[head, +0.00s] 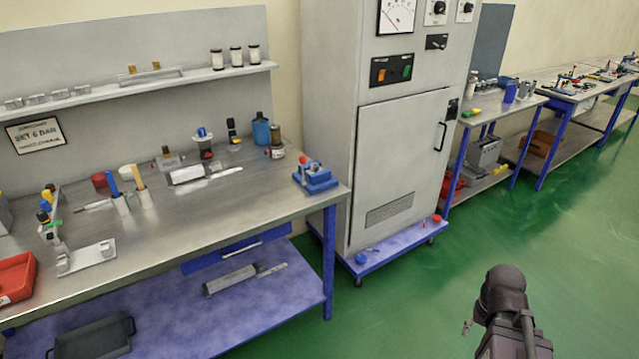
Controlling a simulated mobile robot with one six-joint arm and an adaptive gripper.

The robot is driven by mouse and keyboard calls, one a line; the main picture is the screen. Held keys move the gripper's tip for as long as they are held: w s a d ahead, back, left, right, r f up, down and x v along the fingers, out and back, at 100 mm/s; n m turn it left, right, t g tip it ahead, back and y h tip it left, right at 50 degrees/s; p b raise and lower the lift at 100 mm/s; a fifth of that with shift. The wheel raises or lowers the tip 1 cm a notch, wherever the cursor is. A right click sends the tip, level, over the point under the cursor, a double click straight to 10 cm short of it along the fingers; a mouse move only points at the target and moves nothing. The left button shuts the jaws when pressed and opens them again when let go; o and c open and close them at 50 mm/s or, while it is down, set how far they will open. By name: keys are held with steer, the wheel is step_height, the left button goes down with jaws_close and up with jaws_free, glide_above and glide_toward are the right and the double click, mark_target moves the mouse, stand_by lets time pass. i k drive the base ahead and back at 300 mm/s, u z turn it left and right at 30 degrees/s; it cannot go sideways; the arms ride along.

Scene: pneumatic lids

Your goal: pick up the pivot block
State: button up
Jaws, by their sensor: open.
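I cannot tell for certain which thing is the pivot block. One candidate is a flat light metal bracket (87,257) with raised ends, lying near the front of the left workbench (200,232). Another is a blue block (316,180) with a red knob and a grey part on top, at the bench's right corner. Several small grey metal blocks (60,94) stand on the wall shelf. A dark section of my arm rises at the bottom right, over the green floor and apart from the benches. My gripper's fingers do not show.
A tall grey cabinet (400,165) on a blue plinth stands right of the bench. Bottles (261,130), tool holders (121,203) and a red bin (15,277) crowd the bench. More benches (492,103) line the right wall. The green floor (580,240) at right is clear.

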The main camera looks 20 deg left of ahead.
mark_target(314, 168)
steer(key=z, duration=0.4)
steer(key=k, duration=0.3)
steer(key=u, duration=1.95)
steer(key=i, duration=1.3)
steer(key=u, duration=0.05)
